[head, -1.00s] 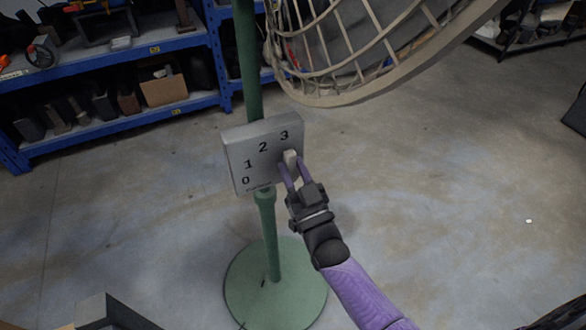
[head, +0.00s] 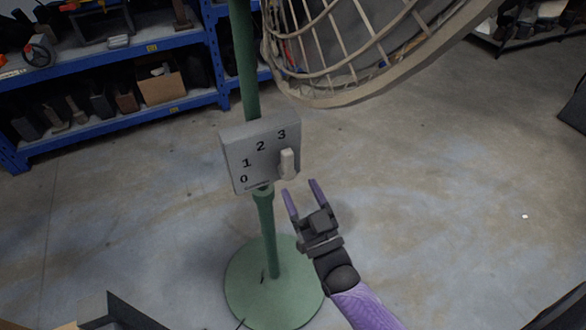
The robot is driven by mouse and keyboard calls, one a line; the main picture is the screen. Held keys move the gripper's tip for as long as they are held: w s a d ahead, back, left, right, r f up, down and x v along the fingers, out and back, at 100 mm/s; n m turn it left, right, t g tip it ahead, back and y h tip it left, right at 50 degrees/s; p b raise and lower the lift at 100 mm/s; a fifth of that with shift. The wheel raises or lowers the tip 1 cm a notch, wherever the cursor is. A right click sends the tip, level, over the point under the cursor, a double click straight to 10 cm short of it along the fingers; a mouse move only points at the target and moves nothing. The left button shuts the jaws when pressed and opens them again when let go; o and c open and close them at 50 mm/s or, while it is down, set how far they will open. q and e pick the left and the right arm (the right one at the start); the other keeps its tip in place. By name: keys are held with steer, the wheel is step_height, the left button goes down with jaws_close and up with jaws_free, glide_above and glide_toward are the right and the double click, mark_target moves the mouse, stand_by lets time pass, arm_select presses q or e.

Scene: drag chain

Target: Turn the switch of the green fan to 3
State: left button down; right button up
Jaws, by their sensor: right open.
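The green fan stands on the floor, with a green pole (head: 268,235), a round green base (head: 252,293) and a beige wire cage (head: 340,98) at the top. A grey switch box (head: 240,150) on the pole carries the marks 0, 1, 2 and 3. A light switch knob (head: 287,163) sits at the box's right side, upright, below the 3. My right gripper (head: 302,188) is open and empty, just below and to the right of the knob, apart from it. My left gripper is not in view.
Blue shelves (head: 150,113) with boxes and tools stand behind on the left. Another dark rack (head: 515,35) is at the far upper right.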

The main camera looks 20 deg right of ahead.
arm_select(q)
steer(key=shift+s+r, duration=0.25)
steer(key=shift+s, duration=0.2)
arm_select(e)
steer(key=v, duration=0.4)
steer(key=shift+s+f, duration=0.15)
steer(key=shift+s, duration=0.15)
